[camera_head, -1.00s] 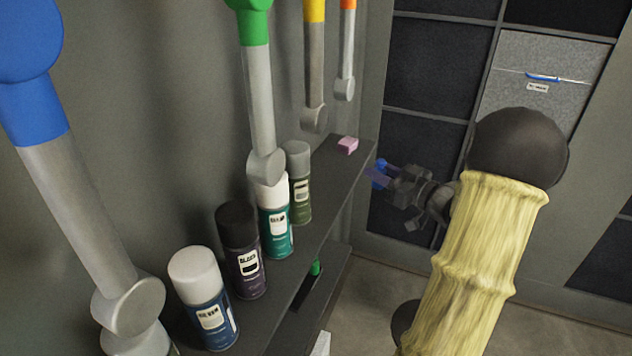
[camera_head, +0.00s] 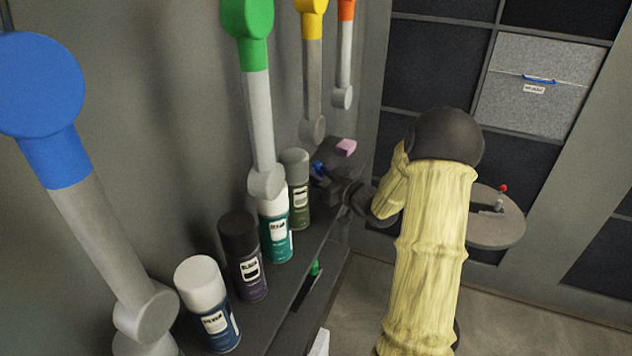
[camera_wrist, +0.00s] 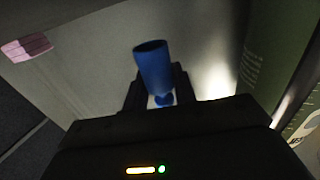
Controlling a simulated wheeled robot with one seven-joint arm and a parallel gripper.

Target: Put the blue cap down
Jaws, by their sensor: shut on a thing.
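The blue cap (camera_wrist: 153,68) is held between the fingers of my gripper (camera_wrist: 158,90) in the wrist view, its wide end pointing away from the gripper. In the head view the blue cap (camera_head: 318,167) shows as a small blue patch at the tip of my gripper (camera_head: 322,174). My gripper is at the dark shelf (camera_head: 335,212), between the olive-green spray can (camera_head: 297,200) and the pink block (camera_head: 346,147). I cannot tell whether the cap touches the shelf.
A teal can (camera_head: 277,238), a dark purple can (camera_head: 245,268) and a blue can with a white cap (camera_head: 207,300) stand along the shelf. Coloured lamp-like arms hang close above them. A round grey stand (camera_head: 490,228) is at the right.

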